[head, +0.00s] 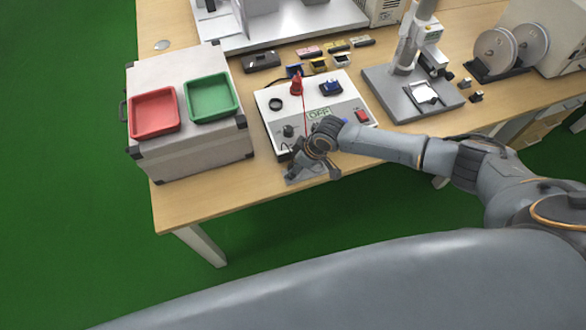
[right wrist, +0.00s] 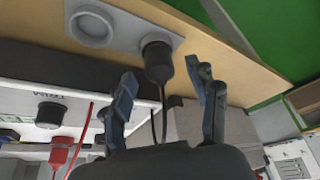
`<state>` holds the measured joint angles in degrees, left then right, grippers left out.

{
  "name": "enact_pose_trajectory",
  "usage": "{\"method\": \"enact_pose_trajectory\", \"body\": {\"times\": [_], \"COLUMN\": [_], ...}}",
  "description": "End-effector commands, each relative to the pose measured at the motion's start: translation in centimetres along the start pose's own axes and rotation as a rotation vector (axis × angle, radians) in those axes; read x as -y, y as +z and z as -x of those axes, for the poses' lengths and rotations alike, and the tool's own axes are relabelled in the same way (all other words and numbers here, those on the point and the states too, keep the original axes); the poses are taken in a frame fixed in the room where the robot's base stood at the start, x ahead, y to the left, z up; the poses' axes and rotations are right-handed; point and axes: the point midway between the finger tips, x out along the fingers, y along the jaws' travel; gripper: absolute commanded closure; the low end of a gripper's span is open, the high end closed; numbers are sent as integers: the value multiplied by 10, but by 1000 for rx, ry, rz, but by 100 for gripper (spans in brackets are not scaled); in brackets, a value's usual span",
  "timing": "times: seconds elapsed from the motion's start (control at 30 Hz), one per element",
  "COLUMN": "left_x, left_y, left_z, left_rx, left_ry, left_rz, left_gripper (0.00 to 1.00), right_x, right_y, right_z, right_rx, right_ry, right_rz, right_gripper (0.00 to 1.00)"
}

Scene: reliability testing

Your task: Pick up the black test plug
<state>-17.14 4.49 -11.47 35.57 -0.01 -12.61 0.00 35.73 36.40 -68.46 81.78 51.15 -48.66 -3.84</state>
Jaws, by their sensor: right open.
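The black test plug (right wrist: 157,62) sits in a grey holder plate (right wrist: 122,27) near the table's front edge, with a thin black cable running from it. My right gripper (right wrist: 165,77) is open, its two fingers on either side of the plug's line. The plug lies just past the fingertips, between them and not gripped. In the head view my right gripper (head: 300,160) is over the grey plate (head: 308,173), in front of the white tester (head: 275,118); it hides the plug there. The red plug (head: 296,86) stands on the tester, and its red cable shows. My left gripper is not in view.
A white case (head: 195,145) with a red tray (head: 153,112) and a green tray (head: 211,97) stands left of the tester. A grey microscope stand (head: 410,95) is to the right. A bare table strip (head: 225,195) lies along the front.

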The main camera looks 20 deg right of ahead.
Motion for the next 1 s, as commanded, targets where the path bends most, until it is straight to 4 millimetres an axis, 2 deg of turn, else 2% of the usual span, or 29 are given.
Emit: {"method": "enact_pose_trajectory", "body": {"times": [0.2,0.47,0.5,0.7,0.8,1.0], "left_x": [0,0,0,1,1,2], "left_y": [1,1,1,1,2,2], "left_z": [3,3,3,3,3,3], "left_rx": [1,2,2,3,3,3], "left_ry": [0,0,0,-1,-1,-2], "left_rz": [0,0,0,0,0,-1], "left_gripper": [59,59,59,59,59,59], "right_x": [0,0,0,0,0,0], "right_y": [-1,0,0,0,0,0], "right_z": [-20,-23,-23,-23,-23,-23], "right_rx": [-1,-1,-1,-1,-1,-1], "right_ry": [0,1,1,0,0,0], "right_rz": [0,1,0,0,0,0], "right_gripper": [41,41,43,84,100,100]}}
